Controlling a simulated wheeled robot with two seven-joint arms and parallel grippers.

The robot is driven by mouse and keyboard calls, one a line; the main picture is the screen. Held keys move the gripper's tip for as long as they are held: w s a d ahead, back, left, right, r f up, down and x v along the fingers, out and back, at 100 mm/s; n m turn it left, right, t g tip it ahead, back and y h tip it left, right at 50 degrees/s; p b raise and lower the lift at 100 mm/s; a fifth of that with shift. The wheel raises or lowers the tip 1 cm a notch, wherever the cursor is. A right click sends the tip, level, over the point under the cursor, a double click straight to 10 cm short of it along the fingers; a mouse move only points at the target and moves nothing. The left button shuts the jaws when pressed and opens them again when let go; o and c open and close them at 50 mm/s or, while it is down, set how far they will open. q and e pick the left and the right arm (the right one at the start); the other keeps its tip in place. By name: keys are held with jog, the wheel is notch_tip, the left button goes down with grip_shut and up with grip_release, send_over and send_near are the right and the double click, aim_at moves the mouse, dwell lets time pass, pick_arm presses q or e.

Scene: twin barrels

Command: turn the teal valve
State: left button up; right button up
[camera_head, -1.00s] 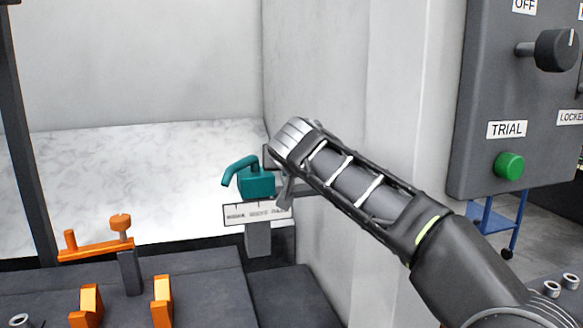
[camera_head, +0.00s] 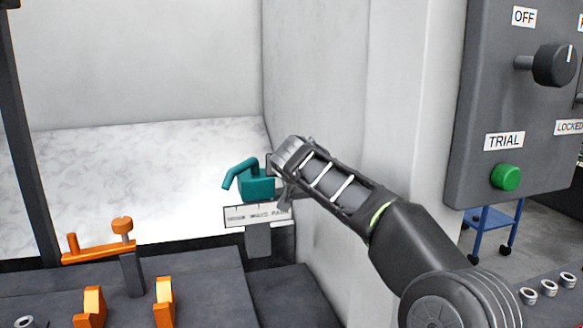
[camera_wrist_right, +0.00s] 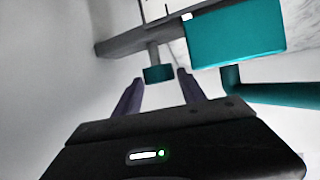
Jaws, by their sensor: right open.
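The teal valve (camera_head: 258,186) sits on a grey bracket with a white label plate (camera_head: 255,217) in the head view, its curved handle pointing left. My right gripper (camera_head: 284,192) is just right of the valve, its fingers mostly hidden by the wrist. In the right wrist view, the gripper (camera_wrist_right: 158,82) is open. A small teal end piece on a grey stem (camera_wrist_right: 153,52) shows between or just beyond its fingertips; contact cannot be told. The larger teal block (camera_wrist_right: 238,40) and the handle (camera_wrist_right: 275,92) lie to the right of the fingers. My left gripper is not in view.
A pale wall corner (camera_head: 335,110) stands close behind and right of my right arm. A grey panel (camera_head: 485,85) with a black knob (camera_head: 555,65) and green button (camera_head: 506,177) is at right. Orange clamps (camera_head: 100,250) stand on the dark bench at lower left.

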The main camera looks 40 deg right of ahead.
grip_shut()
jog(key=b, duration=0.1)
jog(key=m+g+h+b, duration=0.1)
jog(key=b, duration=0.1)
jog(key=shift+w+a+f, duration=0.15)
jog(key=shift+f, duration=0.25)
jog(key=shift+w+a+r+m+g+h, duration=0.1)
jog(key=shift+m+g+h, duration=0.2)
jog(key=shift+m+h, duration=0.15)
jog(key=shift+r+m+g+h, duration=0.2)
jog(key=shift+m+g+h, duration=0.2)
jog(key=shift+m, duration=0.15)
jog(key=shift+r+m+g+h, duration=0.15)
jog(key=shift+m+g+h, duration=0.1)
jog(key=shift+m+g, duration=0.55)
jog(key=shift+h, duration=0.3)
grip_release()
